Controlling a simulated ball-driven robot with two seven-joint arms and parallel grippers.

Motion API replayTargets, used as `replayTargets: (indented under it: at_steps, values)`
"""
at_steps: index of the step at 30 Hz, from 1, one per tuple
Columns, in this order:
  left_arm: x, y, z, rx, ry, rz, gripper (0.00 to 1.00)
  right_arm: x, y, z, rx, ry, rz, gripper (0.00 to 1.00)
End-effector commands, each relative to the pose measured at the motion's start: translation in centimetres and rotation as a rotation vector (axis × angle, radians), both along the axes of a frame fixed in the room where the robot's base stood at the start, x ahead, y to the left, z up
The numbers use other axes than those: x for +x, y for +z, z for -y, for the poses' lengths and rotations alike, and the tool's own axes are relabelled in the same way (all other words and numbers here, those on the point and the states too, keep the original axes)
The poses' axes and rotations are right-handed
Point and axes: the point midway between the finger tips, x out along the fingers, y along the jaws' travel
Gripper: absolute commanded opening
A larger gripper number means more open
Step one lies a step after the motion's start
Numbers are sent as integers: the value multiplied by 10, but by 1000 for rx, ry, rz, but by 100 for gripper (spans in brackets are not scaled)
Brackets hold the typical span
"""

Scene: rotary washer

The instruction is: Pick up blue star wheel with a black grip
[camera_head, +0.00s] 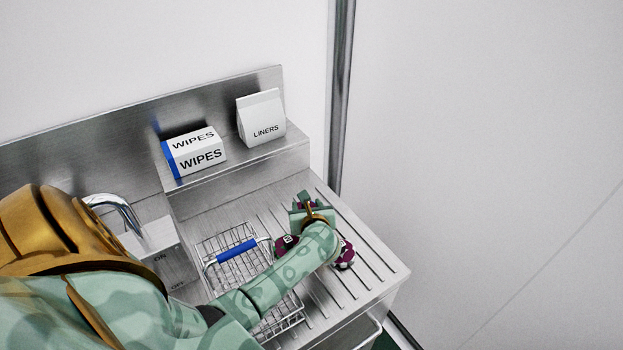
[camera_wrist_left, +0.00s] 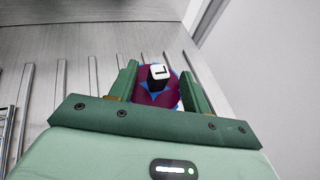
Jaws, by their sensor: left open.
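In the left wrist view, a round wheel (camera_wrist_left: 168,97) with maroon and blue patches lies between the fingers of my left gripper (camera_wrist_left: 158,82). Two maroon patterned wheels (camera_head: 284,244) and (camera_head: 346,256) show on either side of my forearm, partly covered. My right gripper is not in view.
A wire basket (camera_head: 216,250) with a blue handle (camera_head: 237,250) stands left of my forearm. A wipes box (camera_head: 196,152) and a liners packet (camera_head: 262,118) stand on the rear ledge. A faucet (camera_head: 118,208) is further left. The drainboard's right end (camera_head: 375,268) is clear.

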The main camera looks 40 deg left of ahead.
Motion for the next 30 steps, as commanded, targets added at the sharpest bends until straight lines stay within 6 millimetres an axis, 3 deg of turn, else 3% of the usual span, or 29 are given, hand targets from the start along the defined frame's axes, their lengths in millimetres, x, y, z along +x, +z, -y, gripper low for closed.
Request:
replayTargets:
  at_steps: [4,5,9,10,23,30]
  values:
    - [0,0,0,0,0,0,48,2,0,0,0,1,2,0]
    - [0,0,0,0,0,0,43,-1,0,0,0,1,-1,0]
    - [0,1,0,0,0,0,4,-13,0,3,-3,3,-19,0]
    - [0,1,0,0,0,0,0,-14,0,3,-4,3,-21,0]
    - [0,3,0,0,0,0,0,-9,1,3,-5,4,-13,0]
    - [1,32,0,0,1,5,0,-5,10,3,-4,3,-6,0]
